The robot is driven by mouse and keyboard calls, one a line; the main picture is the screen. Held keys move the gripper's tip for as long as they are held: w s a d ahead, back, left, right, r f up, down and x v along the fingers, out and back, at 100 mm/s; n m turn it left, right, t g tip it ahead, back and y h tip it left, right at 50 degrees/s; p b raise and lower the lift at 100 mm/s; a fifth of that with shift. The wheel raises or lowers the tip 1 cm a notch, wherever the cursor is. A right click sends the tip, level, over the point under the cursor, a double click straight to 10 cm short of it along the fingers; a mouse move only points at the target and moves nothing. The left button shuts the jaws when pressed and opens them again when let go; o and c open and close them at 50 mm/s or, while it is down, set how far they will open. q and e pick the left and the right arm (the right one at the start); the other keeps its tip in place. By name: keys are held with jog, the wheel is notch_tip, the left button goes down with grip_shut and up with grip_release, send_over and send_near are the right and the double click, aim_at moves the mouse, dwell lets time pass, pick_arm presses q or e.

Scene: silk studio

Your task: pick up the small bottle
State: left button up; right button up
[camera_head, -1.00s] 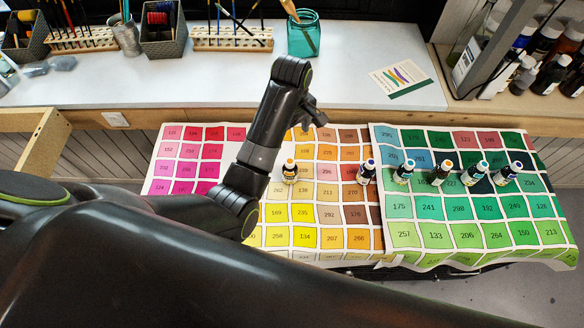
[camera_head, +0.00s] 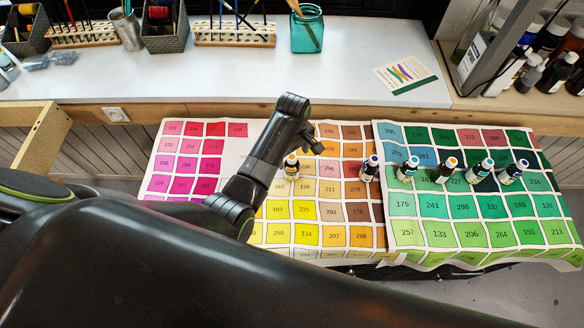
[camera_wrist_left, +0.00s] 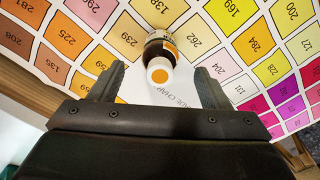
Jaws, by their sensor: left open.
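A small bottle (camera_head: 291,167) with an orange cap stands upright on the yellow and pink colour chart (camera_head: 343,234). In the left wrist view the small bottle (camera_wrist_left: 160,58) shows between the fingers, its cap toward the camera. My left gripper (camera_head: 314,142) is close to this bottle, just behind and right of it in the head view. In the wrist view the left gripper (camera_wrist_left: 160,86) is open, with a finger on each side and a gap to the bottle on both sides. My right gripper is not in view.
Several similar bottles stand in a row to the right, the nearest a blue-capped bottle (camera_head: 370,168); others stand on the green chart (camera_head: 460,256). Behind is a white counter (camera_head: 350,75) with a teal jar (camera_head: 307,30) and a card (camera_head: 405,73).

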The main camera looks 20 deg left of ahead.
aim_at(292, 167)
pick_arm(q)
jog(key=shift+w+a+f, duration=0.1)
jog(key=shift+f, duration=0.95)
jog(key=shift+a+f, duration=0.1)
jog(key=shift+f, duration=0.9)
jog(key=c, duration=1.4)
